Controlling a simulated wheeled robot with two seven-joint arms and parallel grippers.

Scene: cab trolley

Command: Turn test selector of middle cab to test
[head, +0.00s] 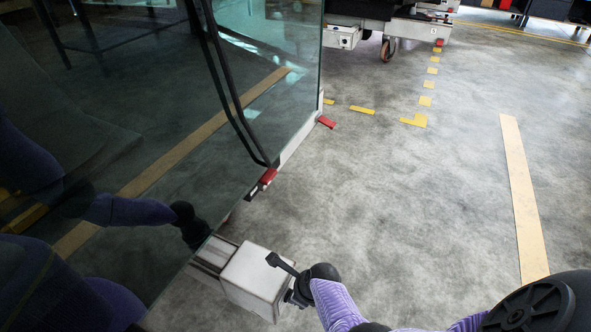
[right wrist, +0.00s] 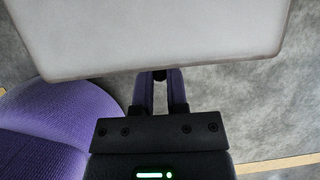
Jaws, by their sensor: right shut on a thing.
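A white box (head: 258,278) sits low at the near corner of the glass-sided cab (head: 285,130). In the right wrist view the box (right wrist: 160,35) fills the top, its lower edge over the fingertips. My right gripper (head: 292,290) is at the box's right side. In the wrist view, its two fingers (right wrist: 160,82) are closed around a small dark piece, the test selector (right wrist: 160,75), mostly hidden by the fingers and box edge. Which way the selector points cannot be told. My left gripper is not in view; purple arm shapes show in the dark glass.
Red-ended fittings (head: 327,122) stick out at the cab's lower edge. Another trolley with a caster wheel (head: 386,50) and white box (head: 342,37) stands behind. The grey floor on the right is open, with a tan strip (head: 522,190) and yellow marks (head: 425,101).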

